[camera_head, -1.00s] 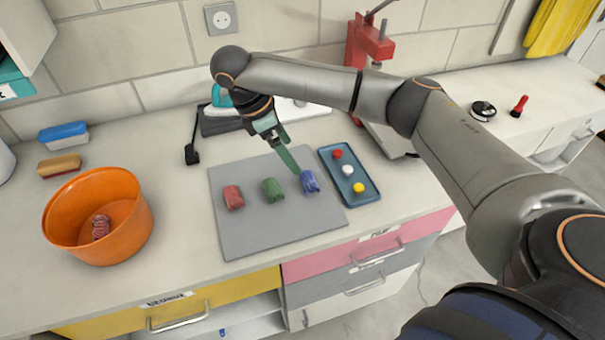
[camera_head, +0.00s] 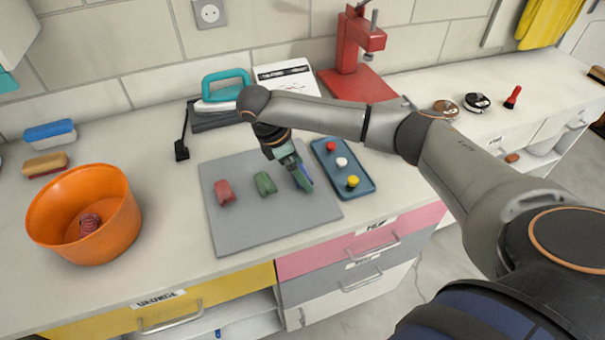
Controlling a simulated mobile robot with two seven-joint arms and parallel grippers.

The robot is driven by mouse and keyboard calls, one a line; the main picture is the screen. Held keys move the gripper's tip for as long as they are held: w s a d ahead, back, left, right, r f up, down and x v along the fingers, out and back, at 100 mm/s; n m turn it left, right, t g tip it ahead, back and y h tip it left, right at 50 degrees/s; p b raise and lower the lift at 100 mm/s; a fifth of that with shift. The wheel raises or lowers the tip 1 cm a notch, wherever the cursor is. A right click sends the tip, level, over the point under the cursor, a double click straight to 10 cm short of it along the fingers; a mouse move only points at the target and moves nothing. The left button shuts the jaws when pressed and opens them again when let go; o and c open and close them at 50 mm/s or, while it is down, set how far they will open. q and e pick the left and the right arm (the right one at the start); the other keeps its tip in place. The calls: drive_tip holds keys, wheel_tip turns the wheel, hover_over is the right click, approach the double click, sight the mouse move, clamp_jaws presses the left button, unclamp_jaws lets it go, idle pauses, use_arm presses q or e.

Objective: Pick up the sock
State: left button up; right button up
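Three small rolled cloth bundles, which look like rolled socks, lie on a grey mat (camera_head: 245,225): a red one (camera_head: 224,192), a green one (camera_head: 264,183) and a blue one (camera_head: 307,185). My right gripper (camera_head: 301,180) points down at the blue bundle and hides most of it. I cannot tell whether its greenish fingers are shut on the bundle or only around it. A dark red striped bundle (camera_head: 89,223) sits inside the orange bowl (camera_head: 115,225) at the left. My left gripper is not in view.
A blue tray (camera_head: 361,187) with red, white and yellow pieces stands just right of the mat. Brushes (camera_head: 50,132) lie at the left. Counter space between bowl and mat is clear.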

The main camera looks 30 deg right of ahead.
drive_tip(key=shift+c, duration=0.2)
drive_tip(key=c, duration=1)
drive_tip(key=shift+c, duration=0.2)
